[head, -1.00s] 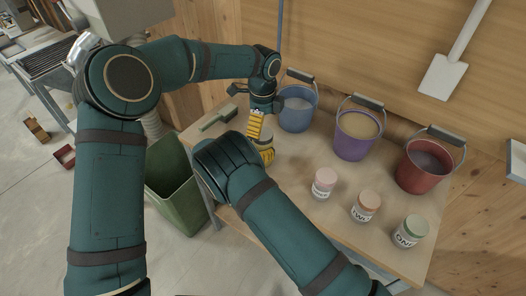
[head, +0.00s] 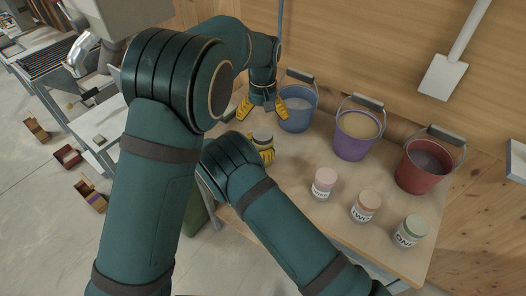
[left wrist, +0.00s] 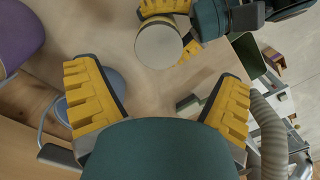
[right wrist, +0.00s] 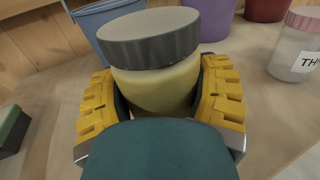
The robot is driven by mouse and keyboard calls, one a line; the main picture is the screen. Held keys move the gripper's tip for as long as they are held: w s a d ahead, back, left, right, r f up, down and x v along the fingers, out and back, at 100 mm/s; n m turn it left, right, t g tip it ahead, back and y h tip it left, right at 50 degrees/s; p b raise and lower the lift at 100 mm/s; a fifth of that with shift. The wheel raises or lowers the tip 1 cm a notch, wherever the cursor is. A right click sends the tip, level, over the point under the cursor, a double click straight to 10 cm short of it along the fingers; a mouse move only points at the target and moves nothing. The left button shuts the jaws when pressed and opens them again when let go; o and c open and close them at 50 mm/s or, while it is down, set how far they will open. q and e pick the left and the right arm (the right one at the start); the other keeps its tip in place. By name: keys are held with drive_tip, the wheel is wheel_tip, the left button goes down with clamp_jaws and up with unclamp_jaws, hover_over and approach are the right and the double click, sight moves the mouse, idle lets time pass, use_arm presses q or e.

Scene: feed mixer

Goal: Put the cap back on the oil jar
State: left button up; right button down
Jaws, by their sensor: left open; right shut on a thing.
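The oil jar, a yellowish jar (right wrist: 160,90), stands between the yellow fingers of my right gripper (right wrist: 162,105), which is shut on its sides. The grey cap (right wrist: 150,38) sits on top of the jar's mouth and looks about level; whether it is screwed tight cannot be told. The cap also shows from above in the left wrist view (left wrist: 158,46) and in the head view (head: 263,134). My left gripper (head: 266,107) is open and empty, above and behind the jar, apart from the cap. Its spread fingers (left wrist: 157,100) also show in the left wrist view.
A blue bucket (head: 297,112), a purple bucket (head: 355,142) and a red bucket (head: 422,172) stand along the table's back. Jars with pink (head: 325,175), brown (head: 367,199) and green (head: 412,227) lids stand in front. Bare tabletop (head: 300,160) lies between.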

sight(263, 133)
use_arm(q)
drive_tip(key=shift+w+r+n, duration=0.15)
drive_tip(key=shift+r+n, duration=0.3)
drive_tip(key=shift+n, duration=0.25)
drive_tip(key=shift+f, duration=0.15)
drive_tip(key=shift+f, duration=3.9)
drive_tip(key=c, duration=1.3)
drive_tip(key=o, duration=1.3)
wheel_tip(263, 133, up, 12)
drive_tip(key=shift+r, duration=0.1)
